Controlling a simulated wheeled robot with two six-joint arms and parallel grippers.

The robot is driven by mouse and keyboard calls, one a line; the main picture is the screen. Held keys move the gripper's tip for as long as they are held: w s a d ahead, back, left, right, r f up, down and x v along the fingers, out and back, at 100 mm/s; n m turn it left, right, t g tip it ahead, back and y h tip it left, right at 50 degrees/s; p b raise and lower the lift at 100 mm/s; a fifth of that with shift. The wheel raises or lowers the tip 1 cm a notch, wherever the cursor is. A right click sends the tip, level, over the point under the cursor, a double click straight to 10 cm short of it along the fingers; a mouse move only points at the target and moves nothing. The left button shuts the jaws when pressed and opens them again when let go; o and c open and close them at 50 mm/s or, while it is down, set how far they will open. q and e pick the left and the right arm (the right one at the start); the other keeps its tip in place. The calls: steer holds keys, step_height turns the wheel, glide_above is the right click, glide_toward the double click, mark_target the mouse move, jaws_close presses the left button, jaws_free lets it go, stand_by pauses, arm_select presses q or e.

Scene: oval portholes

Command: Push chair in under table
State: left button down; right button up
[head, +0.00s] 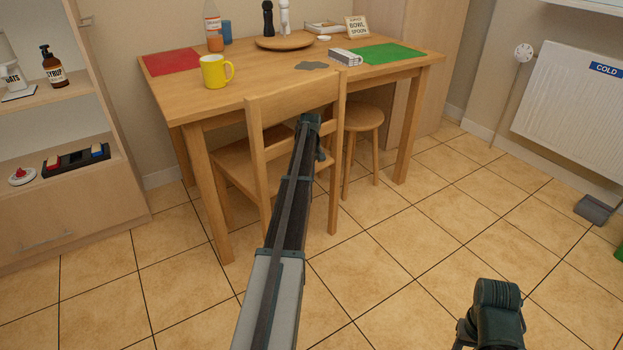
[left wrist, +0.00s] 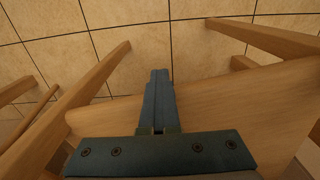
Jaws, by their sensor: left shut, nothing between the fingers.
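The wooden chair (head: 296,98) stands at the front side of the wooden table (head: 262,72), its back toward me. Its seat (head: 232,165) lies partly beneath the tabletop, and its slatted back stands at the table's front edge. My left arm reaches forward to the chair back. The left gripper's end is at the back's right part, and its fingers are hard to make out there. In the left wrist view the left gripper (left wrist: 159,78) is shut and empty, over a broad wooden part of the chair (left wrist: 225,105). Contact cannot be told. My right gripper is not visible; only a dark arm part shows.
A round stool (head: 362,118) stands under the table, right of the chair. A yellow mug (head: 214,71), a red mat (head: 171,62) and a green mat (head: 388,53) are on top. A shelf unit (head: 70,215) is at left, a radiator (head: 572,95) at right.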

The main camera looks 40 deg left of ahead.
arm_select(q)
steer(key=shift+s+a, duration=0.1)
steer(key=shift+a, duration=0.05)
steer(key=s+d+r+p, duration=0.1)
steer(key=d+r+p, duration=0.3)
steer(key=r+p, duration=0.6)
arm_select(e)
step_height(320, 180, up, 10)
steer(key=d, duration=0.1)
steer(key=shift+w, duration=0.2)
